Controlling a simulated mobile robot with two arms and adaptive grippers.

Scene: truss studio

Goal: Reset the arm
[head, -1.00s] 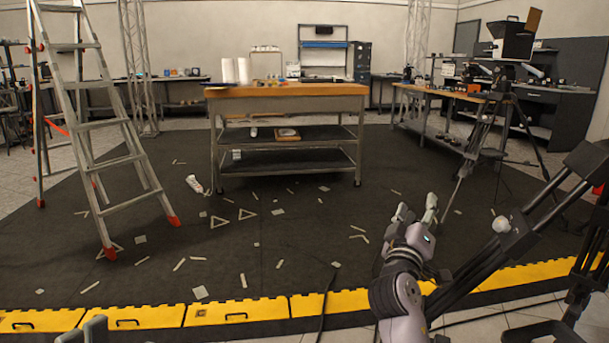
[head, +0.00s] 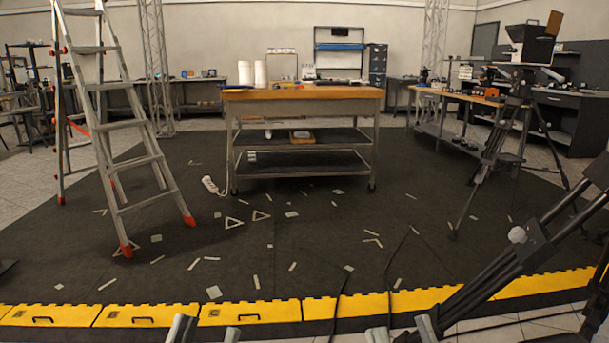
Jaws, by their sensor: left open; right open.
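My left gripper (head: 205,332) shows only as two grey fingertips at the bottom edge, left of centre. They are apart, with nothing seen between them. My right gripper (head: 401,331) shows the same way at the bottom edge, right of centre. Its fingertips are also apart, with nothing seen between them. The rest of both arms is below the picture. Both grippers appear in front of the yellow-edged mat and touch nothing that I can see.
A stepladder (head: 122,125) stands at left on the dark mat (head: 330,235). A wooden-topped workbench (head: 300,95) stands mid-back. A tripod (head: 488,160) and a black beam (head: 500,270) are at right. Yellow edging (head: 255,312) crosses the front. Flat pieces litter the mat.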

